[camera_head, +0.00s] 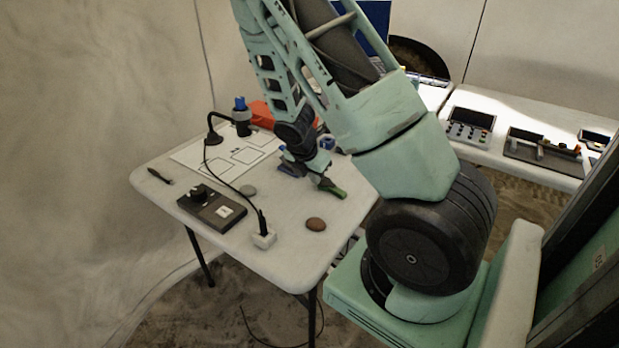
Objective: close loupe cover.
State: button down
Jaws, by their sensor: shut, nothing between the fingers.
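I cannot single out the loupe or its cover with certainty. A dark upright piece with a blue top (240,105) stands at the back of the white table, left of my arm. A small blue piece (290,168) shows low beside my wrist, partly hidden by it. My gripper (322,178) points down over the right part of the table, close to that blue piece; it is shut and empty. Whether it touches anything is too small to tell. A green piece (334,191) shows at its lower end.
An orange-red item (266,114) is behind. Another table with trays (470,127) stands right.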

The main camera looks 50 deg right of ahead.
jog(key=shift+w+d+r+m+g+p, duration=0.15)
jog(key=shift+d+m+p, duration=0.2)
jog(key=shift+p, duration=0.25)
jog(key=shift+d+r+m+g+p, duration=0.15)
jog(key=shift+d+m+p, duration=0.2)
jog(key=shift+p, duration=0.2)
jog(key=shift+w+d+f+m+p, duration=0.15)
jog(key=shift+f+m+p, duration=0.15)
jog(key=shift+m, duration=0.3)
